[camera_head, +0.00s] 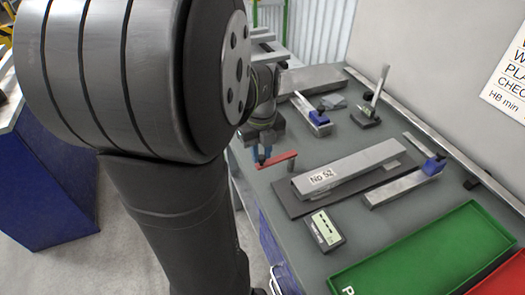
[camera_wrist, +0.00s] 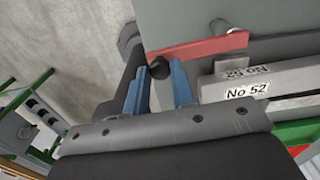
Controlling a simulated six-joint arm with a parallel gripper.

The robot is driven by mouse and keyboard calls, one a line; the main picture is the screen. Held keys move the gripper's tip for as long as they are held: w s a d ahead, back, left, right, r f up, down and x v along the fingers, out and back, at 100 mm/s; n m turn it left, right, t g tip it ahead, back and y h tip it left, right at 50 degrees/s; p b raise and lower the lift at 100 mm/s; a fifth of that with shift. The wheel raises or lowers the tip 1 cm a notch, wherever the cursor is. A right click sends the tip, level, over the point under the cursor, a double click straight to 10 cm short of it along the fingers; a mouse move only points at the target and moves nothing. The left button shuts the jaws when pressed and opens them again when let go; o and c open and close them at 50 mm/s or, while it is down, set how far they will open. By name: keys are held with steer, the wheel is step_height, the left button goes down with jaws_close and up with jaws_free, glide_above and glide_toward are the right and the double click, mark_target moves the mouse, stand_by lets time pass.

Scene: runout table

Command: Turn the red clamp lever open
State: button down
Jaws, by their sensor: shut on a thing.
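The red clamp lever (camera_head: 280,160) lies near the left edge of the grey table, left of the labelled bar. In the wrist view the lever (camera_wrist: 200,46) runs from a pivot at its right end to a dark knob (camera_wrist: 160,68) at its left end. My gripper (camera_head: 262,158) has blue fingers and is at the lever's free left end. In the wrist view my gripper (camera_wrist: 160,82) has one finger on each side of the dark knob and is shut on it. The exact contact is partly hidden.
A metal bar labelled "No 52" (camera_head: 350,166) lies on a dark plate right of the lever. A small meter (camera_head: 325,230) and a green tray (camera_head: 430,255) are nearer. Open floor lies left of the table.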

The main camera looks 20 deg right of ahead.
steer(key=shift+w+m, duration=0.35)
steer(key=shift+m, duration=0.05)
steer(key=c, duration=1.2)
jaws_free()
step_height(320, 180, up, 18)
steer(key=shift+f, duration=0.25)
